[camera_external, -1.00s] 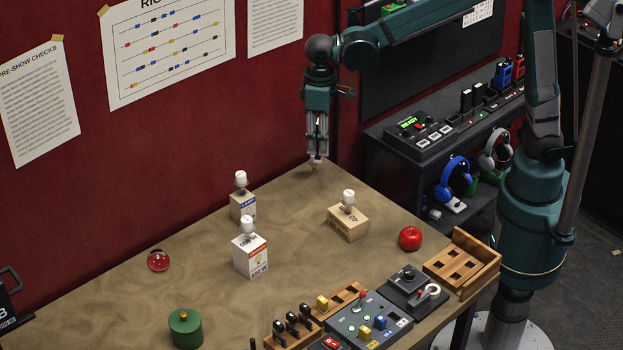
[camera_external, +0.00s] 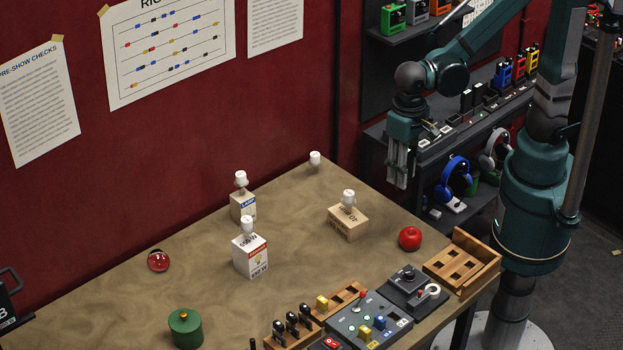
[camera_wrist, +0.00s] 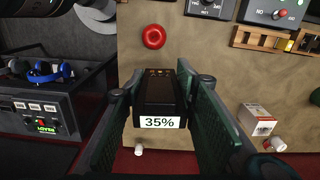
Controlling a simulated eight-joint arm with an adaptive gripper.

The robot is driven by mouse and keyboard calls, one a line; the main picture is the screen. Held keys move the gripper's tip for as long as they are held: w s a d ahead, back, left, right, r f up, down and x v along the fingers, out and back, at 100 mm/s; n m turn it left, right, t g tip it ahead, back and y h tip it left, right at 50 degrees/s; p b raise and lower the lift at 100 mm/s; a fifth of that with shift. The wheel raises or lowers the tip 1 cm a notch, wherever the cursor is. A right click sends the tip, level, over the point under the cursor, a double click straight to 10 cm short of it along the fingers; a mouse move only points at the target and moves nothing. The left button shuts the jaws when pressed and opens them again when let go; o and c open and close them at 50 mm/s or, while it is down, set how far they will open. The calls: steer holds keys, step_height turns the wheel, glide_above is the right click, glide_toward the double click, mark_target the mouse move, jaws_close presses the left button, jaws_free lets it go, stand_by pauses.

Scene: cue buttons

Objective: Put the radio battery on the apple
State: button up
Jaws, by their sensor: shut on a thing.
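A black radio battery (camera_wrist: 160,98) with a white "35%" label sits between the two fingers of my gripper (camera_wrist: 162,85) in the wrist view. My gripper is shut on it. In the external view my gripper (camera_external: 399,178) hangs pointing down, beyond the table's right edge in the picture; the battery is hard to make out there. The red apple (camera_external: 410,238) stands on the table, below my gripper in the picture and apart from it. It also shows in the wrist view (camera_wrist: 154,37), past the battery's far end.
A wooden slotted rack (camera_external: 481,258) and a control panel (camera_external: 362,322) line the table's near right edge. Several boxes stand mid-table, including a tan box (camera_external: 348,223) left of the apple. A dark shelf (camera_external: 452,147) with headphones stands behind my gripper.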

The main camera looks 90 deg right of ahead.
steer(key=s, duration=0.4)
glide_above(410, 231)
steer(key=shift+f, duration=2.25)
steer(key=shift+s+f+m+p, duration=0.1)
steer(key=shift+f+m+p, duration=0.25)
steer(key=shift+m, duration=0.05)
steer(key=shift+f, duration=0.1)
steer(key=shift+f, duration=3.05)
steer(key=shift+f, duration=0.1)
steer(key=shift+f+b, duration=0.3)
steer(key=shift+f, duration=1.45)
steer(key=shift+f, duration=0.15)
